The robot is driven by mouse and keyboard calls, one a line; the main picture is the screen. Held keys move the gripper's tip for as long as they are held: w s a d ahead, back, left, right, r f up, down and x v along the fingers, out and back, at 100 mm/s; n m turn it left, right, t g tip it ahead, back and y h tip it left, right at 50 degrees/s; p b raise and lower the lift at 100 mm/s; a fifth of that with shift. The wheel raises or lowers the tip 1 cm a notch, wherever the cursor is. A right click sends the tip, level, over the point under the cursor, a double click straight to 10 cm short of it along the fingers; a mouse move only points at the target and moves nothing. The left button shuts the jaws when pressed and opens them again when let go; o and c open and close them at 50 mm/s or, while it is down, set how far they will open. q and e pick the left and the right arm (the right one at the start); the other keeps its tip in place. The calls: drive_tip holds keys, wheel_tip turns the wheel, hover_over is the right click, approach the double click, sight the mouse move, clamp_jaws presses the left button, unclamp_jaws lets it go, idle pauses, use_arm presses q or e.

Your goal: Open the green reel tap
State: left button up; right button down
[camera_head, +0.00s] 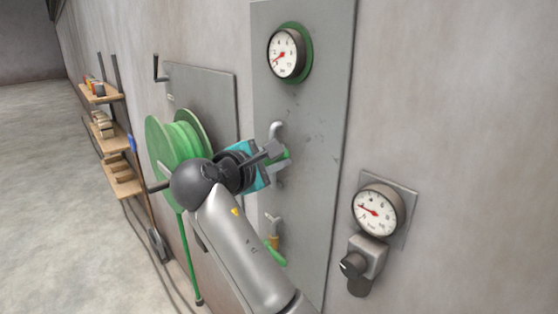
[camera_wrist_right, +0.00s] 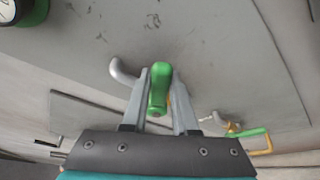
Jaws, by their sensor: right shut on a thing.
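The green tap handle (camera_wrist_right: 158,88) stands between the fingers of my right gripper (camera_wrist_right: 159,100) in the wrist view, and the gripper is shut on it. In the head view, my right gripper (camera_head: 274,151) reaches the grey wall panel, and only a bit of the green handle (camera_head: 285,155) shows beside the fingers. A grey bent pipe (camera_head: 276,130) comes out of the panel just above it. The tap's body is mostly hidden by the gripper. A green hose reel (camera_head: 165,138) hangs to the left, partly behind my arm. My left gripper is not in view.
A second tap with a green lever (camera_head: 275,251) and brass body sits lower on the panel (camera_head: 310,180). A green-rimmed gauge (camera_head: 287,54) is above. Another gauge (camera_head: 377,211) with a black knob (camera_head: 353,264) is at the right. Wooden shelves (camera_head: 121,175) stand far left.

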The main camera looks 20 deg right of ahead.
drive_tip(key=shift+w+r, duration=0.1)
idle(0.4)
drive_tip(key=c, duration=0.7)
unclamp_jaws()
